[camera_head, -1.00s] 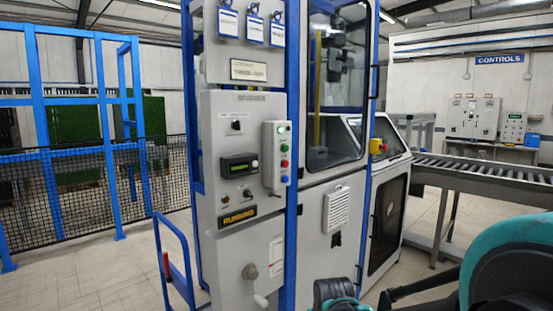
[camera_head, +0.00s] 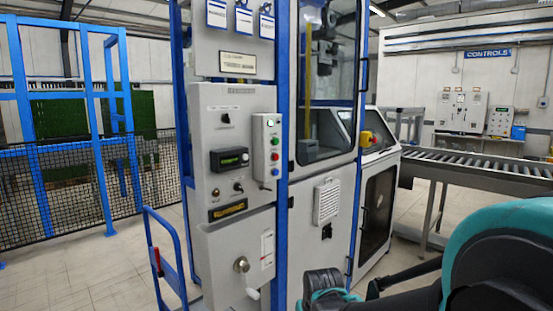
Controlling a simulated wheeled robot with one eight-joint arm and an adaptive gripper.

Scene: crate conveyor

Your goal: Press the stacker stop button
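The stacker cabinet (camera_head: 338,250) is a tall grey machine with blue posts and a window, in the middle of the view. A narrow button box (camera_head: 258,150) is on its front panel, with green buttons, a red button (camera_head: 275,156) and a blue button in a column. The labels are too small to read, so I cannot tell for certain which is the stop button. Another red button on a yellow base (camera_head: 366,138) is on the cabinet's right side. My dark and teal arm shows at the lower right, apart from the buttons. I do not see my gripper's fingertips.
A display (camera_head: 230,159) and a sign plate (camera_head: 228,210) are on the front panel. A roller conveyor (camera_head: 480,168) runs at right. Open floor lies at left before the mesh fence (camera_head: 70,185).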

